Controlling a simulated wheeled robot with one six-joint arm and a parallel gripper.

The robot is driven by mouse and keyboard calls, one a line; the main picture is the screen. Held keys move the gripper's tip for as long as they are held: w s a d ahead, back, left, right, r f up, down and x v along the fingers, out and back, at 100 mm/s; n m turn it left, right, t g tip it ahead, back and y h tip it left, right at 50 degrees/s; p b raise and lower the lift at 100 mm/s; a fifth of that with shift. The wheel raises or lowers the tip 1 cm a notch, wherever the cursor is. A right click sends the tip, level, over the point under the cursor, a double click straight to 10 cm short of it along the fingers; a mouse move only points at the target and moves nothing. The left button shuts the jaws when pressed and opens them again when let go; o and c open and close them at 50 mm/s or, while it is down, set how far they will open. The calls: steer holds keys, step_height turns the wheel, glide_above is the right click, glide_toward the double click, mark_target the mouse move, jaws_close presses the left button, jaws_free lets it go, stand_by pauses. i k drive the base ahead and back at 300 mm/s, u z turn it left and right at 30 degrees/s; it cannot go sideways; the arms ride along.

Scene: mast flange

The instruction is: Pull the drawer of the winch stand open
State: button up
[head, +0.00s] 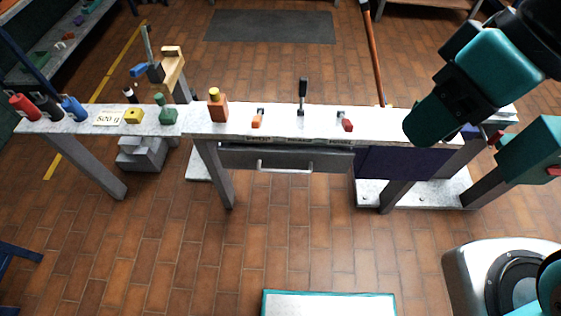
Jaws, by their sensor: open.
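The drawer (235,158) is a dark grey front under the middle of the long pale bench top (200,122). Its pale bar handle (285,168) runs level across the front and faces the near side. The drawer looks shut, with its front under the bench edge. My teal and black arm reaches in from the upper right, over the right part of the bench.
An orange bottle (218,107), small clamps and a black-handled lever (302,93) stand on the bench. A dark blue panel (400,163) hangs right of the drawer. Bench legs (215,175) flank it. The tiled floor before the drawer is clear down to a pale teal-edged surface (328,304).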

mark_target(262, 157)
steer(key=z, duration=1.75)
steer(key=k, duration=1.05)
steer(key=u, duration=1.15)
steer(key=i, duration=0.5)
steer(key=u, duration=0.05)
